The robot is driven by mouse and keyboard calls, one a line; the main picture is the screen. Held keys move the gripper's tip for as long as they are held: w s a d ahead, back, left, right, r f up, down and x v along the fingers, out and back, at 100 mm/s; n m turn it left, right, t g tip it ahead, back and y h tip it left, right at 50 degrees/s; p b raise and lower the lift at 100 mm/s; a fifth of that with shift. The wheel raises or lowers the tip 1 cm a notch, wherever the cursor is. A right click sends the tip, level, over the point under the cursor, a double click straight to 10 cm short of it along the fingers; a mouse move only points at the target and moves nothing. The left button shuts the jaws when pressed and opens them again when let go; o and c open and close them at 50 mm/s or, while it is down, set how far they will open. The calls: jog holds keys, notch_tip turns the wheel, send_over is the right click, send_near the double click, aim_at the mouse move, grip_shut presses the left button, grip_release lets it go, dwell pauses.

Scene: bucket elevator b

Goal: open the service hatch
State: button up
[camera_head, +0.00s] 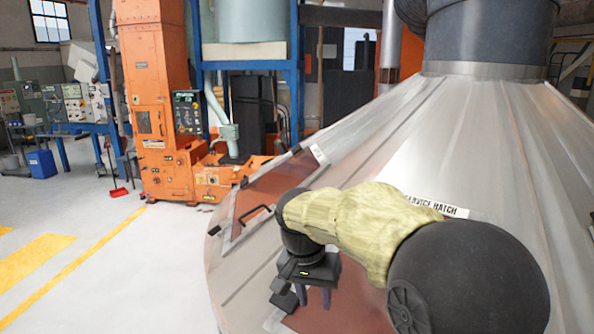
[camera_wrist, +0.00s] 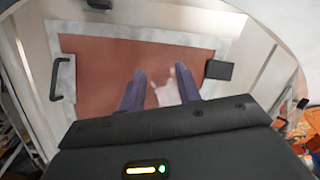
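The service hatch is a reddish-brown panel (camera_wrist: 105,70) with a pale frame, seen in the wrist view. A dark bar handle (camera_wrist: 62,78) is on its left side and a black block (camera_wrist: 219,70) at its right edge. My gripper (camera_wrist: 160,76) is over the panel with its two fingers apart; a pale patch shows between them, and I cannot tell what it is. In the head view, my gripper (camera_head: 312,290) hangs over a reddish-brown panel (camera_head: 350,312) on the metal cone, below the "SERVICE HATCH" label (camera_head: 450,208). My arm hides much of this panel.
Another reddish panel (camera_head: 285,188) with a black handle (camera_head: 256,213) lies left on the sloping metal cone (camera_head: 470,125). An orange machine (camera_head: 152,100) and a blue frame (camera_head: 294,75) stand behind. The floor (camera_head: 110,265) at left is clear.

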jog(key=s+d+f+n+b, duration=0.1)
jog(key=s+d+f+b, duration=0.1)
jog(key=s+d+f, duration=0.2)
jog(key=s+d+f+n+t+y+b, duration=0.1)
jog(key=s+d+f, duration=0.3)
jog(key=f, duration=0.6)
jog(key=s+d+f+n+b, duration=0.1)
jog(key=s+d+f+b, duration=0.3)
jog(key=f, duration=0.3)
jog(key=shift+s+n+t+y, duration=0.3)
jog(key=shift+s+n+y, duration=0.1)
jog(key=shift+s, duration=0.1)
